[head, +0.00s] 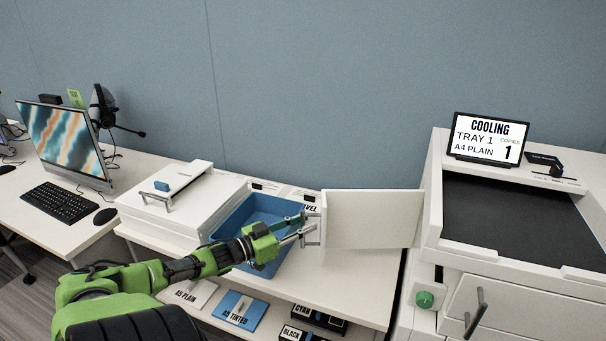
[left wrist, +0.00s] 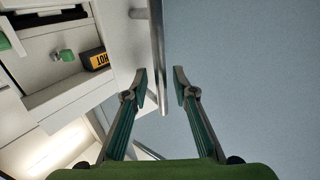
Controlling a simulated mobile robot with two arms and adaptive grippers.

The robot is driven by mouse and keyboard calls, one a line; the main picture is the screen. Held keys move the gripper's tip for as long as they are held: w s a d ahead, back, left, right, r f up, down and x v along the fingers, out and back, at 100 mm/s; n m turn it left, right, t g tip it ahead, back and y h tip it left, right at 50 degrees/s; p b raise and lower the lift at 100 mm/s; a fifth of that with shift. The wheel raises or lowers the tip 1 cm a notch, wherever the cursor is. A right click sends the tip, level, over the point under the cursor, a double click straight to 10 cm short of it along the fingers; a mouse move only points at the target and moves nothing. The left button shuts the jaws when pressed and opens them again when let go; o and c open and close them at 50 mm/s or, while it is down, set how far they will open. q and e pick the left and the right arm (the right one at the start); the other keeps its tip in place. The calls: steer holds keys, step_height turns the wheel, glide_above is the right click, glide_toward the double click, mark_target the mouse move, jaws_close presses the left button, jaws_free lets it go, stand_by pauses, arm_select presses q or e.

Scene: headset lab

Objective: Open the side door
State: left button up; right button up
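The side door (head: 370,220) is a white panel standing out to the left from the white printer (head: 432,215), swung well away from its side. A grey handle (head: 312,232) shows at its left edge. My left gripper (head: 304,228) is at this handle, coming from the left. In the left wrist view my left gripper (left wrist: 160,82) has its two fingers apart, with a long grey bar (left wrist: 157,50) reaching between them. I cannot tell whether either finger touches it. The printer's interior shows there, with a green knob (left wrist: 67,55) and a "HOT" label (left wrist: 98,60). My right gripper is out of view.
A blue bin (head: 262,208) sits on the white table (head: 345,285) below my left gripper. A white lidded unit (head: 180,205) stands left of it. Paper packs (head: 240,308) and toner boxes (head: 318,318) lie on the lower shelf. A "COOLING" screen (head: 488,138) tops the printer.

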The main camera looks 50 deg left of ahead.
arm_select(q)
steer(key=shift+s, duration=0.1)
steer(key=s+a, duration=0.1)
steer(key=s, duration=1)
steer(key=shift+s, duration=0.4)
